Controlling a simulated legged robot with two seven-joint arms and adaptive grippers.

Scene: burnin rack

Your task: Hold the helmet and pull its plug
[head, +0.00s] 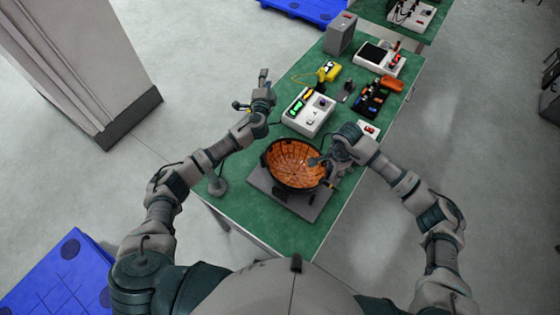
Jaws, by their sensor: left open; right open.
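The helmet (296,166) sits open side up on a grey plate (302,206) at the near end of the green table. It has a black rim and an orange inside. My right gripper (318,163) is over the helmet's right side, and I cannot tell whether it touches the helmet. My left gripper (250,106) is open and empty, beyond the helmet to its upper left near the table's left edge. The plug cannot be made out clearly; a small part near the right gripper is too small to tell.
The green table (238,200) also carries a white device (308,112), a yellow tool (329,71), a black tray of parts (371,99), an orange item (391,84) and a grey box (340,33). A blue pallet (62,278) lies on the floor.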

